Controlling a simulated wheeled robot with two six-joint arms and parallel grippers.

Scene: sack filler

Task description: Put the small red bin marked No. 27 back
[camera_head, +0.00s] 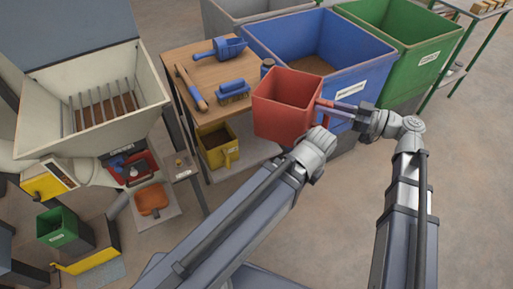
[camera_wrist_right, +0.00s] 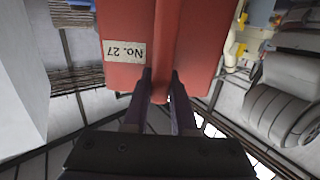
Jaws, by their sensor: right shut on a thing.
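The small red bin (camera_head: 285,105) is held upright, with its open top facing up, in front of the wooden table's right end. In the right wrist view the red bin (camera_wrist_right: 185,45) fills the top middle and bears an upside-down label reading No. 27 (camera_wrist_right: 123,51). My right gripper (camera_head: 328,105) is shut on the bin's right side, at its handle. In the wrist view both fingers of the right gripper (camera_wrist_right: 160,82) close on a red upright part of the bin.
A wooden table (camera_head: 187,62) holds a blue scoop (camera_head: 220,48), a blue brush (camera_head: 233,91) and a wooden-handled tool (camera_head: 190,88). A yellow bin (camera_head: 218,146) stands on its lower shelf. Large blue (camera_head: 328,57) and green (camera_head: 405,38) bins stand behind. Floor at right is clear.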

